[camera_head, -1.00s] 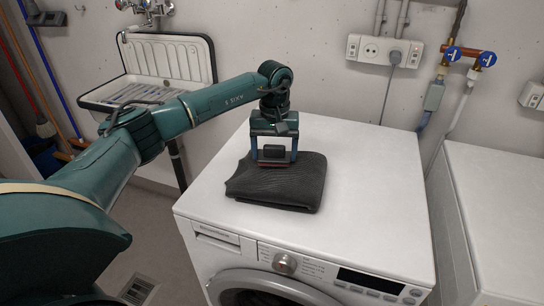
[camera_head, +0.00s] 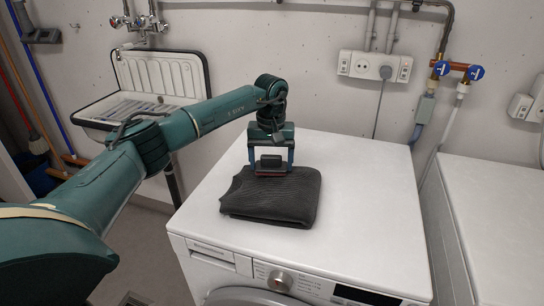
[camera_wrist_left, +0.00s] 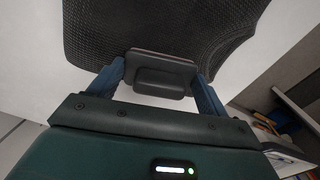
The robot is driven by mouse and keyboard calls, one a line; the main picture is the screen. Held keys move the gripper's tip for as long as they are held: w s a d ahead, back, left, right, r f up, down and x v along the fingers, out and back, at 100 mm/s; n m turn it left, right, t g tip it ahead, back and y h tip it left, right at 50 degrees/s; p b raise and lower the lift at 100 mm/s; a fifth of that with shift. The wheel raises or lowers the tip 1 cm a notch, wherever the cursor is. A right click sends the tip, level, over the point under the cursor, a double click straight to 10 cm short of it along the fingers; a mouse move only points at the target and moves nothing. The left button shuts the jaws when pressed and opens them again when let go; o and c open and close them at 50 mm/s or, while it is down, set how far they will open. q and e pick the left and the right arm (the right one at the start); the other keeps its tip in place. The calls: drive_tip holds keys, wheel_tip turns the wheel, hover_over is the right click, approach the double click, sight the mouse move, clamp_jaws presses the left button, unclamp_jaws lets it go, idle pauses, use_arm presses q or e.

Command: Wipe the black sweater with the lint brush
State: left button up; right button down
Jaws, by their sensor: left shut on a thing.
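The black sweater (camera_head: 270,203) lies folded on top of the white washing machine; its ribbed cloth also fills the top of the left wrist view (camera_wrist_left: 150,28). My left gripper (camera_head: 271,168) points down over the back part of the sweater. It is shut on the lint brush (camera_head: 271,162), gripping it from both ends. In the left wrist view the brush (camera_wrist_left: 160,80) shows a dark rounded handle on a lighter base between the blue fingers. The brush's underside is against or just above the cloth; I cannot tell which. My right gripper is not in view.
The washing machine top (camera_head: 365,210) is clear to the right of the sweater. A second white machine (camera_head: 500,220) stands at the right. A sink (camera_head: 160,80) hangs on the wall at the back left. Sockets (camera_head: 375,66) and pipes are on the wall behind.

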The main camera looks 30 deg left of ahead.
sight(260, 195)
use_arm(q)
drive_tip(key=shift+s+d+p, duration=0.2)
drive_tip(key=shift+s+p, duration=0.05)
drive_tip(key=shift+s, duration=0.35)
drive_tip(key=shift+s+d+p, duration=0.15)
drive_tip(key=shift+s+p, duration=0.05)
drive_tip(key=shift+s, duration=0.4)
drive_tip(key=shift+s+d+p, duration=0.25)
drive_tip(key=shift+s+p, duration=0.05)
drive_tip(key=shift+s, duration=0.5)
drive_tip(key=shift+s+d+p, duration=0.2)
drive_tip(key=shift+s+p, duration=0.05)
drive_tip(key=shift+s, duration=0.55)
drive_tip(key=shift+s+d+p, duration=0.2)
drive_tip(key=shift+s, duration=0.4)
drive_tip(key=shift+s+d+p, duration=0.15)
drive_tip(key=shift+s, duration=0.45)
drive_tip(key=shift+s+d, duration=0.25)
drive_tip(key=shift+s, duration=0.45)
drive_tip(key=shift+r, duration=0.1)
drive_tip(key=shift+r+p, duration=1.95)
drive_tip(key=shift+r, duration=1)
drive_tip(key=shift+w, duration=0.1)
